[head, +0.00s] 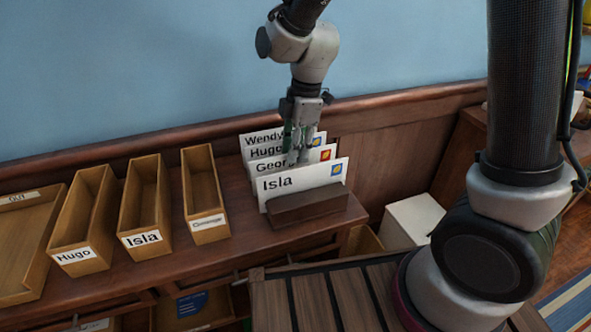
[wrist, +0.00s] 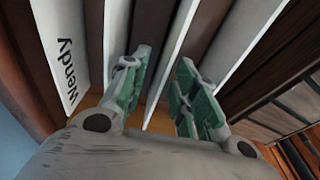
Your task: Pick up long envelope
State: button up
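Several white envelopes stand upright in a wooden holder (head: 306,207) on the bookcase top. I cannot tell which is the long one. My gripper (head: 297,158) points down among them. In the wrist view my gripper (wrist: 162,88) is open, and the third envelope from the Wendy side (wrist: 172,50) stands between its fingers, with gaps beside it. The Wendy envelope (wrist: 68,50) is at the left. The Isla envelope (wrist: 240,52) lies outside the right finger.
Narrow wooden boxes labelled Hugo (head: 75,257), Isla (head: 142,240) and a third with a small label (head: 209,225) stand left of the holder. A wide tray (head: 20,195) is at the far left. The blue wall and its wooden rail are close behind.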

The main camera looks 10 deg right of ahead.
jog(key=f, duration=0.3)
jog(key=shift+s+a+f, duration=0.15)
jog(key=shift+s+f, duration=0.1)
jog(key=shift+f, duration=0.15)
grip_shut()
notch_tip(320, 180, up, 10)
jog(key=shift+r, duration=0.1)
